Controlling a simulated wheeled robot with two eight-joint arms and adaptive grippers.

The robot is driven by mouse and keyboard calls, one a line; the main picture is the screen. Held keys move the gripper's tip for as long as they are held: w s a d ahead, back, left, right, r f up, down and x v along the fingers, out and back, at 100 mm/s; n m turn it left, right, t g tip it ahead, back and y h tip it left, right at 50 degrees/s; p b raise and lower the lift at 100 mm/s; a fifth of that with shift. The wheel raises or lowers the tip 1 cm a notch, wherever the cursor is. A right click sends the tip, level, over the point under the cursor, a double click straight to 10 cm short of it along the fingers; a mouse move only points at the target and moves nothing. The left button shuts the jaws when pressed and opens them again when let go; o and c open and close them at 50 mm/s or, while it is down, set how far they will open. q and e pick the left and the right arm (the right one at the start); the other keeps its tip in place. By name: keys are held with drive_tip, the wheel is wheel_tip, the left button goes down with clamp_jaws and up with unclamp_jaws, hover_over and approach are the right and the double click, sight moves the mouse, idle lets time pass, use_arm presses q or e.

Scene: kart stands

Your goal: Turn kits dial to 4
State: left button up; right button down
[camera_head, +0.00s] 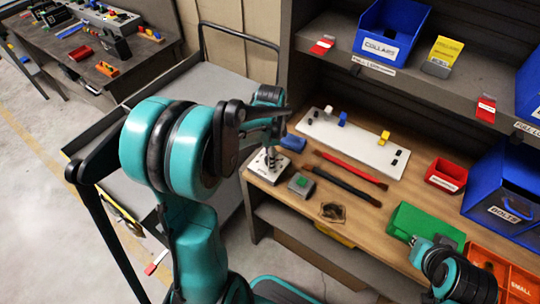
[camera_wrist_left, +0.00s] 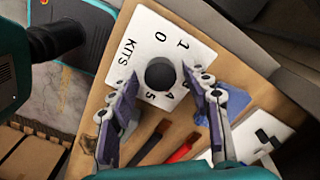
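The kits dial is a white square plate (camera_wrist_left: 152,28) marked KITS with numbers around a round black knob (camera_wrist_left: 160,74). In the left wrist view I read 0, 1, 4 and 5; other marks are hidden. In the head view the plate (camera_head: 257,168) sits at the bench's left front corner. My left gripper (camera_wrist_left: 166,86) is above the dial, its two fingers apart on either side of the knob, with visible gaps; it also shows in the head view (camera_head: 268,150). I see no clear pointer on the knob. My right gripper (camera_head: 424,247) is by the green bin, its fingers unclear.
A blue block (camera_head: 293,142) and a grey box with a green button (camera_head: 301,186) stand close to the dial. Red (camera_head: 352,170) and black (camera_head: 346,185) bars lie to the right. A white board (camera_head: 350,145) with pegs lies behind. A green bin (camera_head: 420,229) is at right.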

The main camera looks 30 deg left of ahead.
use_arm(q)
wheel_tip(320, 180, up, 12)
idle(0.7)
idle(0.4)
drive_tip(key=s+d+f+n+t, duration=0.2)
drive_tip(key=s+d+n+t, duration=0.5)
drive_tip(key=s+d+n, duration=0.3)
drive_tip(key=shift+s+d+f+b, duration=0.25)
drive_tip(key=shift+s+b, duration=0.1)
drive_tip(key=shift+s, duration=0.3)
